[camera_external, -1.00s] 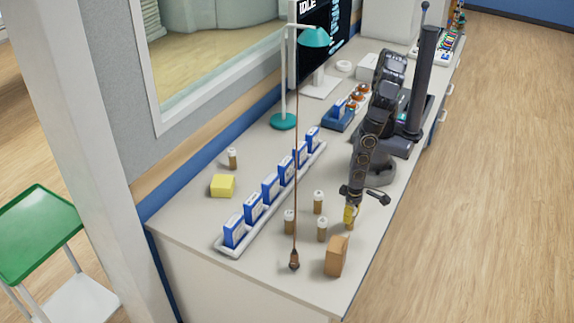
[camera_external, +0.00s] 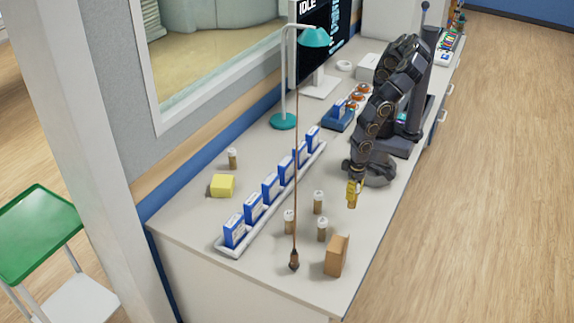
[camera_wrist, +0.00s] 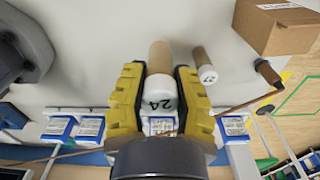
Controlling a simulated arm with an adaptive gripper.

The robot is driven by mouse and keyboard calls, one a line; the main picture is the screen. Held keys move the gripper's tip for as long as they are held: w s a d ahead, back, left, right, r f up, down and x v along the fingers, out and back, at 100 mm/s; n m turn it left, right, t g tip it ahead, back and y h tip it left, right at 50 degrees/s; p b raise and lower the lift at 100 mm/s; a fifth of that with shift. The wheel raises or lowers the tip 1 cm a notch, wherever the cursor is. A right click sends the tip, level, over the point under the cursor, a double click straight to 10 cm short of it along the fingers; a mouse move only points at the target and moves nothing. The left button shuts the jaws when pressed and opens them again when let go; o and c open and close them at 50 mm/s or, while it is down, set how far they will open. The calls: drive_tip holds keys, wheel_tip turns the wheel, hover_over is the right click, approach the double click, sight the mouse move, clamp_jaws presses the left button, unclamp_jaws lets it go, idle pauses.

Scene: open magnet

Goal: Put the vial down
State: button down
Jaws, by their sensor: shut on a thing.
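In the wrist view, my gripper (camera_wrist: 160,95) is shut on a brown vial (camera_wrist: 160,56) with a white cap marked 24, between its yellow fingers. In the external view, my gripper (camera_external: 353,194) is near the counter's right edge, in front of my arm's base. The held vial is hard to make out there. In the external view, three capped brown vials (camera_external: 318,203) (camera_external: 290,222) (camera_external: 322,229) stand to the lower left of my gripper.
A cardboard box (camera_external: 337,256) stands near the front right edge. A bob (camera_external: 294,260) hangs on a long cord. A white rail (camera_external: 232,252) holds several blue-and-white boxes. A yellow block (camera_external: 223,185) and another vial (camera_external: 232,159) are at the left. Bare counter lies right of the vials.

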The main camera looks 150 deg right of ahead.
drive_tip(key=shift+w+d, duration=0.25)
drive_tip(key=shift+w, duration=0.1)
drive_tip(key=w+d+r+m, duration=0.1)
drive_tip(key=d+r, duration=0.1)
drive_tip(key=d, duration=1.4)
drive_tip(key=w+d+r+m, duration=0.1)
drive_tip(key=w+d, duration=0.1)
drive_tip(key=d, duration=1.3)
drive_tip(key=w+d+f, duration=0.4)
drive_tip(key=w, duration=0.1)
drive_tip(key=w+d+f, duration=0.5)
drive_tip(key=shift+d+f, duration=0.2)
drive_tip(key=shift+w+f, duration=0.1)
drive_tip(key=shift+f, duration=1.5)
drive_tip(key=shift+f, duration=0.1)
